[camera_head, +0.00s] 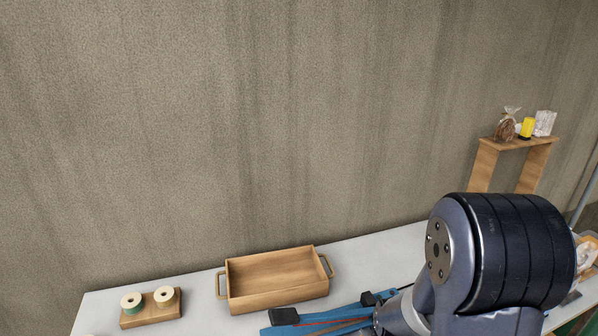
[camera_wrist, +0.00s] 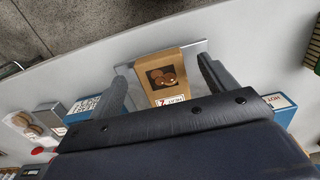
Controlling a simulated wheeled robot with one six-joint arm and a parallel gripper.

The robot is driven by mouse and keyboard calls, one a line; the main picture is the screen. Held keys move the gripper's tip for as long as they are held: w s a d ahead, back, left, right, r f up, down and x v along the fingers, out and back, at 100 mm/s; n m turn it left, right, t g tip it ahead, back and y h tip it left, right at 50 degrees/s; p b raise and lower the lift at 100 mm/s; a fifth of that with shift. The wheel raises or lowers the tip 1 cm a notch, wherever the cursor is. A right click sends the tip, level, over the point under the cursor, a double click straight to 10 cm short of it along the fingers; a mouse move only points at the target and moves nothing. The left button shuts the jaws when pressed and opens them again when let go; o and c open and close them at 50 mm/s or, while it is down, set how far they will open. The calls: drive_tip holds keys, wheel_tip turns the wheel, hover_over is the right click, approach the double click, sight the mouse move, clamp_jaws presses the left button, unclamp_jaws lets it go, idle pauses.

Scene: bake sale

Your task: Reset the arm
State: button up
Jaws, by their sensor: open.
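My arm fills the lower right of the head view. In the wrist view my gripper (camera_wrist: 162,62) is open, with one dark finger on each side of a brown box (camera_wrist: 168,62) that has a picture of cookies and a white label. Gaps show between the box and both fingers. The lower part of the box is hidden behind the gripper body. I cannot tell how far below the fingers the box is.
A wooden tray (camera_head: 277,281) with handles and a wooden block with two spools (camera_head: 150,308) stand on the pale table (camera_head: 205,290). A wooden stand (camera_head: 518,144) holds small goods at right. Blue boxes (camera_wrist: 88,108) flank the gripper. The wall is behind.

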wheel_tip(320, 180, up, 9)
wheel_tip(320, 180, down, 10)
drive_tip(key=shift+f, duration=0.1)
drive_tip(key=w, duration=0.2)
drive_tip(key=w+a, duration=0.1)
drive_tip(key=w, duration=0.1)
drive_tip(key=w+a+p, duration=0.1)
drive_tip(key=w, duration=0.1)
wheel_tip(320, 180, up, 11)
drive_tip(key=shift+b, duration=0.4)
drive_tip(key=shift+s, duration=0.15)
idle(0.3)
